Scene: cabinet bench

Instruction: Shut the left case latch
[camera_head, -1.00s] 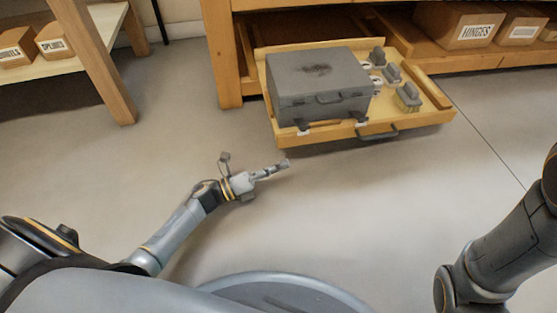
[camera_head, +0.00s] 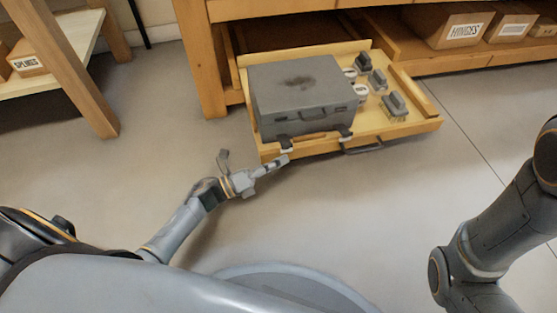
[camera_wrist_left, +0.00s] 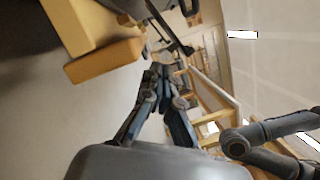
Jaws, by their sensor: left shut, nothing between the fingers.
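A grey case (camera_head: 303,112) with a dark smudge on its lid sits closed in the pulled-out wooden drawer (camera_head: 410,126). Its left latch (camera_head: 284,141) is a dark tab at the lower left of the front, and the right latch (camera_head: 346,131) is at the lower right. I cannot tell how far either latch is turned. My left gripper (camera_head: 284,159) is shut and empty, its tips just below the left latch; contact is unclear. In the left wrist view its fingers (camera_wrist_left: 160,72) are together beside the drawer front (camera_wrist_left: 105,60). My right gripper is out of frame.
A wooden bench leg (camera_head: 200,70) stands left of the drawer, and a shelf leg (camera_head: 75,80) further left. The floor in front is clear.

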